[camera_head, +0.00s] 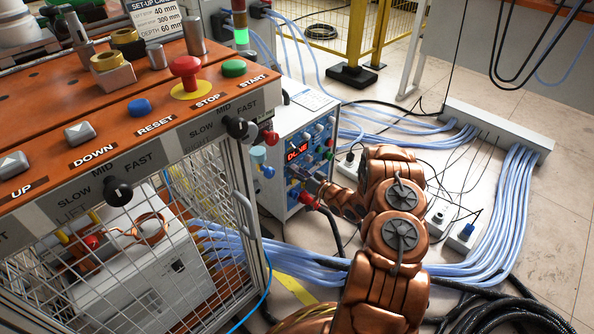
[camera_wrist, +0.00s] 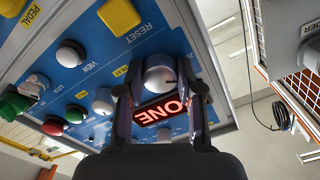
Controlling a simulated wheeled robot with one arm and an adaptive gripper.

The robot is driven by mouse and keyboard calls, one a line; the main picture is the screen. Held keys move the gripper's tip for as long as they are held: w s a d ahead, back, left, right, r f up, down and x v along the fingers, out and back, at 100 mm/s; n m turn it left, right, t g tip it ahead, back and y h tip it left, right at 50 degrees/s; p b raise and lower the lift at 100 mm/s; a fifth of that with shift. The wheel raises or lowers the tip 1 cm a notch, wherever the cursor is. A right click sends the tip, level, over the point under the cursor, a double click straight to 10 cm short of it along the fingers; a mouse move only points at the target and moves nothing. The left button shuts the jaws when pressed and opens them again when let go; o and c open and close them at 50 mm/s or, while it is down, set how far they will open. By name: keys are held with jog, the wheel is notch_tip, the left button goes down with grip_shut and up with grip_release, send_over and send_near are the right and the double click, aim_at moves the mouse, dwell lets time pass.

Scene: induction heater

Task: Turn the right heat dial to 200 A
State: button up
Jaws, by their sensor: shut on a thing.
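My gripper (camera_wrist: 160,90) has its two fingers on either side of a grey-white dial (camera_wrist: 160,73) on a blue control panel, and is shut on it. A small part of the scale shows beside the dial, but I cannot read its pointer or setting. A red-lit display (camera_wrist: 163,110) sits by the dial; the letters ONE show between my fingers, upside down. In the head view my gripper (camera_head: 318,188) reaches the front of the heater box (camera_head: 285,135) from the right, and hides the dial. The display (camera_head: 297,150) glows red there.
Other knobs and buttons surround the dial, among them a white knob (camera_wrist: 103,102), a red button (camera_wrist: 53,126) and a yellow square button (camera_wrist: 119,16). An orange-topped bench (camera_head: 130,100) with a mesh cage stands left of the heater. Pale blue cables (camera_head: 490,240) cover the floor at right.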

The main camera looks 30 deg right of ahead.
jog(key=shift+d+n+p, duration=0.1)
jog(key=shift+n+p, duration=0.2)
jog(key=shift+n, duration=1.6)
jog(key=o, duration=1.2)
jog(key=shift+c, duration=0.2)
jog(key=v, duration=1.2)
